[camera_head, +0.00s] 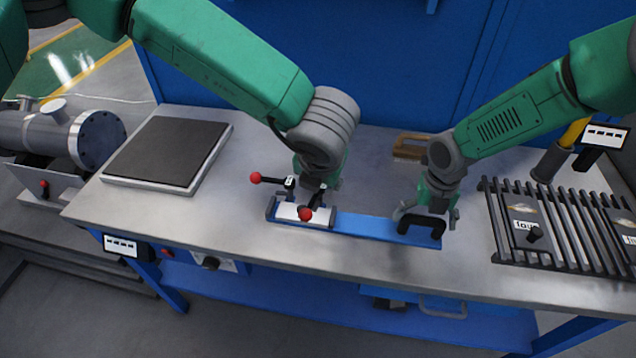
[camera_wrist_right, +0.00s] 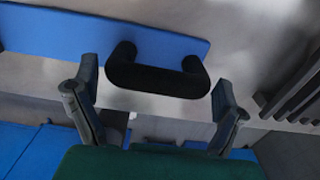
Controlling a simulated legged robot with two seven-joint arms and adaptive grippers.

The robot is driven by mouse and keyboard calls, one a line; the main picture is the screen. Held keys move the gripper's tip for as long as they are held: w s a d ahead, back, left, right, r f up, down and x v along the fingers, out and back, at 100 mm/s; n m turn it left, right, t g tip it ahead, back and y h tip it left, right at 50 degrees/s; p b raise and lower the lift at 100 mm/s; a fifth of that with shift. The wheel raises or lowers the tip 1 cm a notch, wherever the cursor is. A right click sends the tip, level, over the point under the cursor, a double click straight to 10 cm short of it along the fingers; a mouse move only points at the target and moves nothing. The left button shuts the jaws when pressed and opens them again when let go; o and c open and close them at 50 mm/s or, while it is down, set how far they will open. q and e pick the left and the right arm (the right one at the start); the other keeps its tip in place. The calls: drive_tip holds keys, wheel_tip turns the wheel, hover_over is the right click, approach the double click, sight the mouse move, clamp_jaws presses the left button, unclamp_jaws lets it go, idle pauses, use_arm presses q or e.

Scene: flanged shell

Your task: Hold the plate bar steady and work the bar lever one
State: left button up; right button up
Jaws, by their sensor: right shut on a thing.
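The plate bar (camera_head: 370,227) is a long blue plate lying on the workbench, with a black bridge handle (camera_head: 422,222) at its right end. My right gripper (camera_head: 427,212) is shut on this handle. In the right wrist view, the black handle (camera_wrist_right: 158,76) lies between the fingers of my right gripper (camera_wrist_right: 155,88). At the plate's left end is a pale block (camera_head: 302,214) with two red-knobbed levers, one with its knob (camera_head: 255,177) to the left, the other with its knob (camera_head: 305,213) at the front. My left gripper (camera_head: 314,184) is over these levers; its fingers are mostly hidden.
A dark square pad (camera_head: 158,152) lies at the left of the workbench (camera_head: 225,215). A black slatted rack (camera_head: 565,225) stands close to the right of my right gripper. A wooden-handled brush (camera_head: 410,147) lies behind. The bench's middle left is clear.

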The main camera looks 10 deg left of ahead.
drive_tip(key=shift+s+f, duration=0.25)
drive_tip(key=shift+f, duration=0.05)
